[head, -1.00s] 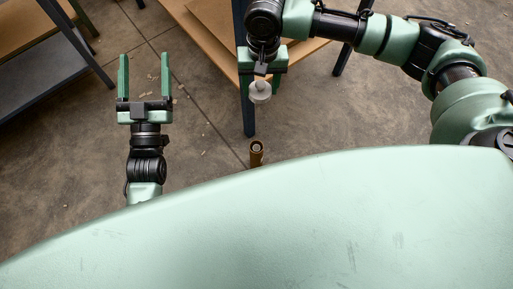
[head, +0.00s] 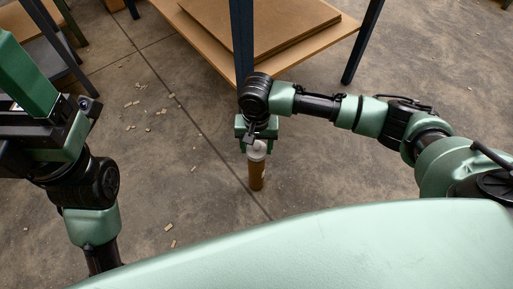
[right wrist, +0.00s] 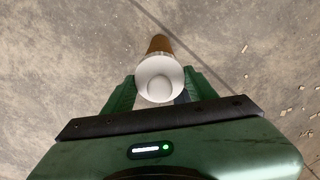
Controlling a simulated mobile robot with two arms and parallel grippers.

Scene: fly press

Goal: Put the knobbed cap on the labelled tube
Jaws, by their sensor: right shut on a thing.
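The knobbed cap (head: 257,151) is white and round. My right gripper (head: 257,138) is shut on it. The labelled tube (head: 256,177) is a brown upright cylinder directly below the cap in the head view. In the right wrist view, the cap (right wrist: 159,82) sits between the green fingers (right wrist: 158,92) and covers one end of the brown tube (right wrist: 160,45). I cannot tell whether the cap touches the tube or is just above it. My left gripper (head: 35,95) is close to the camera at the left edge, partly cut off, with no held object visible.
A wooden table with dark legs (head: 240,45) and stacked boards (head: 265,22) stands behind the right gripper. Another bench is at the upper left. Small chips (head: 160,112) lie on the concrete floor. My pale green body fills the bottom.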

